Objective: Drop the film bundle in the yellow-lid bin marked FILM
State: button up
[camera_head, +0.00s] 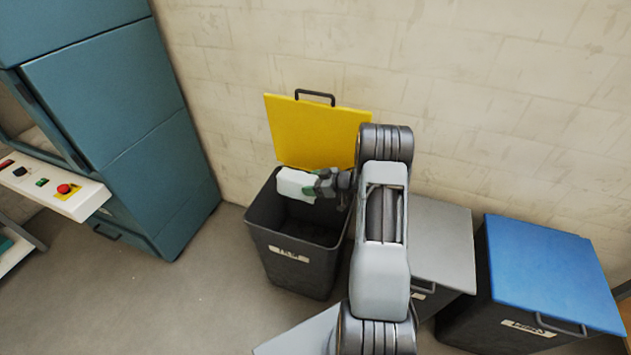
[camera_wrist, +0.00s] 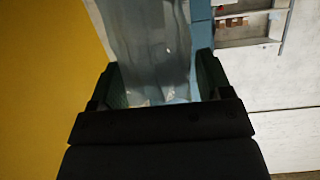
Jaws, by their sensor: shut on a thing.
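The dark FILM bin (camera_head: 300,262) stands on the floor with its yellow lid (camera_head: 318,132) raised against the wall. Its front label is small and hard to read. My gripper (camera_head: 312,187) is over the bin's opening, shut on the film bundle. The film bundle (camera_head: 294,184) looks whitish in the head view and sits above the opening, toward its back. In the wrist view the bundle (camera_wrist: 150,45) is translucent and grey, between the two dark green fingers (camera_wrist: 163,85). The yellow lid (camera_wrist: 40,90) fills the left side of that view.
A grey-lid bin (camera_head: 440,240) and a blue-lid bin (camera_head: 550,270) stand to the right, both lids shut. The teal machine (camera_head: 125,110) and a control panel (camera_head: 55,187) with a red button are at the left. Bare floor lies in front of the machine.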

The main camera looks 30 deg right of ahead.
jog(key=shift+f, duration=0.15)
jog(key=o, duration=1.2)
jog(key=shift+d, duration=0.1)
jog(key=shift+s+d, duration=0.15)
jog(key=v, duration=1.3)
jog(key=shift+s+d+p, duration=0.1)
jog(key=shift+d+p, duration=0.05)
jog(key=shift+p, duration=0.15)
